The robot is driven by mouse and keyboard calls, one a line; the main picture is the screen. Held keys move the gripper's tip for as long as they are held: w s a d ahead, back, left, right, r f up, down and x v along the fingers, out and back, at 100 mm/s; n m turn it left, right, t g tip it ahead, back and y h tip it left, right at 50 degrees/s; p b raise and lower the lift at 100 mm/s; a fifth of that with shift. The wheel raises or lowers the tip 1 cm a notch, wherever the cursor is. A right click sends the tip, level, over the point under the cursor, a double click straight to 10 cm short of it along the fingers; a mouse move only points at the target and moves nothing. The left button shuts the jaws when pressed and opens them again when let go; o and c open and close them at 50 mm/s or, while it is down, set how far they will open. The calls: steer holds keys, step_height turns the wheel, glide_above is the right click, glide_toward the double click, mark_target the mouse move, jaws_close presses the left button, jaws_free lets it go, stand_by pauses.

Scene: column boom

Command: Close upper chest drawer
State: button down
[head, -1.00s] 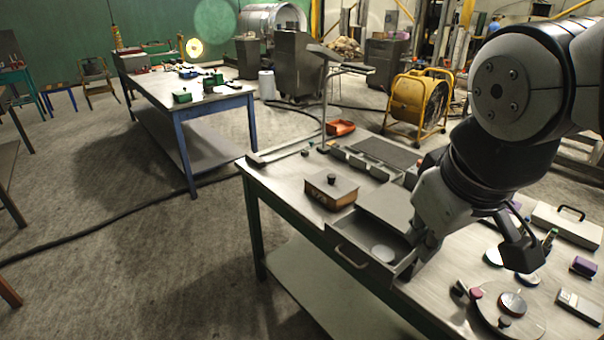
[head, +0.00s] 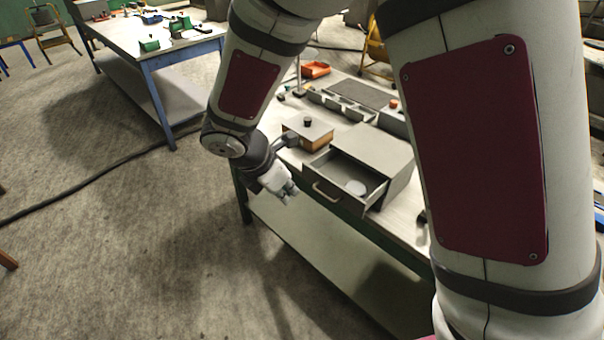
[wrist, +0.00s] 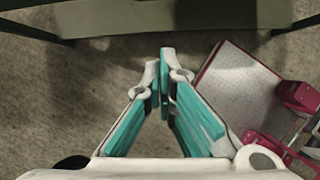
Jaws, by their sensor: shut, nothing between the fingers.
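The grey chest (head: 376,152) stands on the workbench near its front edge. A pale round disc (head: 357,187) lies inside the drawer. My gripper (head: 290,192) is left of the drawer handle, in front of the bench edge and apart from the drawer. In the wrist view the teal fingers (wrist: 165,85) meet at their tips, with nothing between them. The chest and drawer do not show in the wrist view.
A wooden box with a dark knob (head: 307,132) sits left of the chest. A row of grey bins (head: 335,104) and an orange tray (head: 316,70) lie behind. A second table (head: 180,45) stands at the back left. Open floor (head: 130,240) lies left of the bench.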

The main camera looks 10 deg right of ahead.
mark_target(343, 182)
steer(key=w+d+f+p, duration=0.2)
steer(key=w+d+f, duration=0.2)
steer(key=f, duration=0.5)
steer(key=shift+w+d, duration=0.3)
steer(key=shift+d, duration=0.95)
steer(key=shift+d, duration=0.1)
steer(key=w+d+b, duration=0.1)
steer(key=w+d, duration=0.1)
steer(key=d, duration=0.1)
steer(key=w+d+b, duration=0.1)
steer(key=w+d, duration=0.1)
steer(key=d, duration=0.1)
steer(key=w+d+b, duration=0.1)
steer(key=w+d, duration=0.1)
steer(key=shift+w+d+f, duration=0.1)
steer(key=shift+w+d, duration=0.1)
steer(key=shift+d, duration=0.2)
steer(key=shift+w+d, duration=0.1)
steer(key=shift+d, duration=0.2)
